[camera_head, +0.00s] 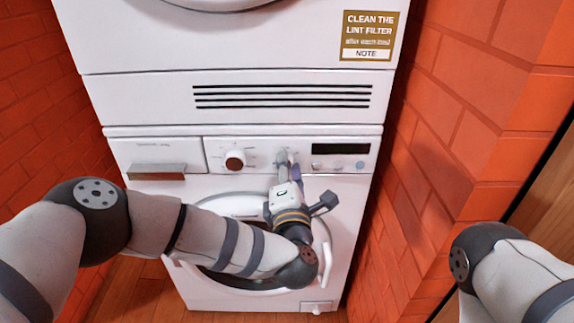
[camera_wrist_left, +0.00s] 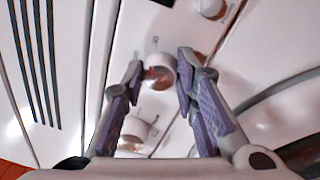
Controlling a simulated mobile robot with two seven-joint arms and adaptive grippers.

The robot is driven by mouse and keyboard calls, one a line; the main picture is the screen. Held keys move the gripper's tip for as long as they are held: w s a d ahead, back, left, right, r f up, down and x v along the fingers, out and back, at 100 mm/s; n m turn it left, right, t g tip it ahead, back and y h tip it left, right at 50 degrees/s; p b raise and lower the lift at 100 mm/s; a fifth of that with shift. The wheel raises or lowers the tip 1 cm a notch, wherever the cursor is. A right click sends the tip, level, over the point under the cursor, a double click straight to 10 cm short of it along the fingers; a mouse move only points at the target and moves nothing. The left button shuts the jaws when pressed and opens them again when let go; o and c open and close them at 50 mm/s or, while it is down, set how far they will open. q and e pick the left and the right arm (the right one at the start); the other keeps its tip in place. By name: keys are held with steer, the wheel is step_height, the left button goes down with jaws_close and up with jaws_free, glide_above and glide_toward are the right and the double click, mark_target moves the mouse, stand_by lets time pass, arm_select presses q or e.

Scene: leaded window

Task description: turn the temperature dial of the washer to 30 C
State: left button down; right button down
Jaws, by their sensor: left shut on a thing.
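The washer (camera_head: 255,185) is white, with a control panel along its top. My left gripper (camera_head: 285,158) is at this panel, right of the large round knob (camera_head: 235,160). In the left wrist view, a white dial (camera_wrist_left: 158,64) sits between the two fingertips, and my left gripper (camera_wrist_left: 161,62) is shut on it. In the head view the gripper hides most of this dial. The large knob also shows in the left wrist view (camera_wrist_left: 136,130), below the gripped dial. Dial markings are too blurred to read. My right gripper is out of view; only part of its arm shows.
The detergent drawer (camera_head: 155,155) is at the panel's left. The round door is below, partly behind my left arm. A dryer stands above; brick walls (camera_head: 450,100) flank the machines closely.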

arm_select(q)
steer(key=shift+m+p, duration=0.5)
steer(key=shift+m, duration=1.8)
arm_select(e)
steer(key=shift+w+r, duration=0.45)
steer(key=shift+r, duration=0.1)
arm_select(q)
steer(key=shift+f, duration=0.1)
steer(key=c, duration=1.3)
jaws_free()
steer(key=shift+s, duration=0.15)
steer(key=s, duration=1.1)
steer(key=shift+s+d+f, duration=0.15)
steer(key=shift+s+f, duration=0.15)
steer(key=shift+s, duration=0.1)
